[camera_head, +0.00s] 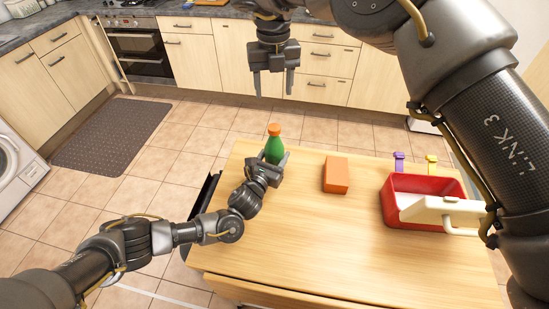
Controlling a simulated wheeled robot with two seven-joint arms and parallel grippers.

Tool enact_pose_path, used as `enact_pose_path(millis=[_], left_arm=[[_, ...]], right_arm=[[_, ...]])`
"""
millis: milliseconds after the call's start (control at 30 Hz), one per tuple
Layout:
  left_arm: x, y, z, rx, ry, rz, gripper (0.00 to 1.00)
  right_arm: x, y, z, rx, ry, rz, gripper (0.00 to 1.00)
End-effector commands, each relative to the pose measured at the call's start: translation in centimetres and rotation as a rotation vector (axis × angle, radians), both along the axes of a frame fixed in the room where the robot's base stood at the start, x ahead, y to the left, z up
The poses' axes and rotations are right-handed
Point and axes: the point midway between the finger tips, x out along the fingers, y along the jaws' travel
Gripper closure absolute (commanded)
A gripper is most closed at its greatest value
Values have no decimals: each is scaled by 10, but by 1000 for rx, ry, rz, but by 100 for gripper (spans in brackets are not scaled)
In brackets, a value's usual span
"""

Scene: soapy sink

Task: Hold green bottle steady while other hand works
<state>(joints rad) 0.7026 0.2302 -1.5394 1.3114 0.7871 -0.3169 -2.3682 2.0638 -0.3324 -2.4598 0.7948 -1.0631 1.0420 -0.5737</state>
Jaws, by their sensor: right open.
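A green bottle (274,149) with an orange cap is upright near the table's far left corner. My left gripper (274,160) is at the bottle's lower part, one finger showing along its right side. The gripper body hides the bottle's base and most of the contact, so I cannot tell whether the jaws press on it. My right gripper (273,82) points down, open and empty, above and beyond the bottle in the picture, clear of it.
An orange block (336,175) lies on the wooden table (300,240). A red caddy (409,211) with a cream-coloured object (440,211) stands at the right. Purple (399,161) and yellow (431,163) items are behind it. The table's front middle is clear.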

Motion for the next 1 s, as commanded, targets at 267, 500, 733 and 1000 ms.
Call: enact_pose_path(millis=[267, 500, 733, 1000], left_arm=[[0, 0, 0, 0, 0, 0, 21], [0, 0, 0, 0, 0, 0, 21], [-20, 10, -2, -2, 2, -1, 21], [-68, 32, -2, -2, 3, -1, 21]], right_arm=[[0, 0, 0, 0, 0, 0, 43], [0, 0, 0, 0, 0, -1, 43], [0, 0, -3, 0, 0, -1, 43], [0, 0, -10, 0, 0, -1, 43]])
